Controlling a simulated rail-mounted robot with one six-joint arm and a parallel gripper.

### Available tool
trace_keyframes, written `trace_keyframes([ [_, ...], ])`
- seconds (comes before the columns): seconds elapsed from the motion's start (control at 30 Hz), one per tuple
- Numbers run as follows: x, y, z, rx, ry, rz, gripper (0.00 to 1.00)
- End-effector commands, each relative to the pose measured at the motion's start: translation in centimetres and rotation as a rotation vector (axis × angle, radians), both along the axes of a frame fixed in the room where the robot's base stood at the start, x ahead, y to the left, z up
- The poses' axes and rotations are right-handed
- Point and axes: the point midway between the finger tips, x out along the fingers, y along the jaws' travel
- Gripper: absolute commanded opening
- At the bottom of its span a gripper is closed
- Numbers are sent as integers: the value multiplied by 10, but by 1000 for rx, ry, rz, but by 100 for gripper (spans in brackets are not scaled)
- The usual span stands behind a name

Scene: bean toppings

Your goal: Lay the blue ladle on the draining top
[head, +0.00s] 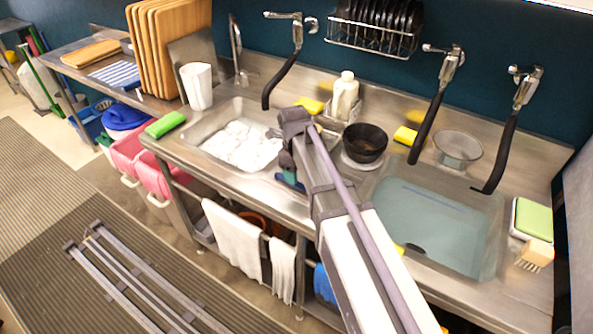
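My gripper (286,160) is over the strip of steel counter between the two sinks, pointing down. My own arm covers much of it, so I cannot tell whether it is open or shut. A small dark blue-teal shape (291,181) shows just below the gripper; it may be part of the blue ladle, but its form is mostly hidden. I cannot tell whether the gripper touches it. No whole ladle is clearly visible. I cannot tell for certain which steel surface is the draining top; bare steel counter (285,205) shows between the sinks.
The left sink (213,118) holds white suds; the right sink (437,225) holds water. A black bowl (364,143), white bottle (344,95) and yellow sponge (309,105) stand behind my arm. Black-hosed taps (428,125) hang over the counter. A green cloth (165,124) lies at the left corner.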

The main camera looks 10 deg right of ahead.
Motion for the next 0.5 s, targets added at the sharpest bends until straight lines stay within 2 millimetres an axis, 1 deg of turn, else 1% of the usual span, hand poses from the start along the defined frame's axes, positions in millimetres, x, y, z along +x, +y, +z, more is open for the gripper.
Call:
trace_keyframes([
  [0.27, 0, 0, 3, 0, 0, 0, 55],
  [0.37, 0, 0, 15, 0, 0, 0, 55],
  [0.47, 1, 1, 35, 0, 0, 0, 55],
  [0.5, 1, 1, 45, 0, 0, 0, 55],
])
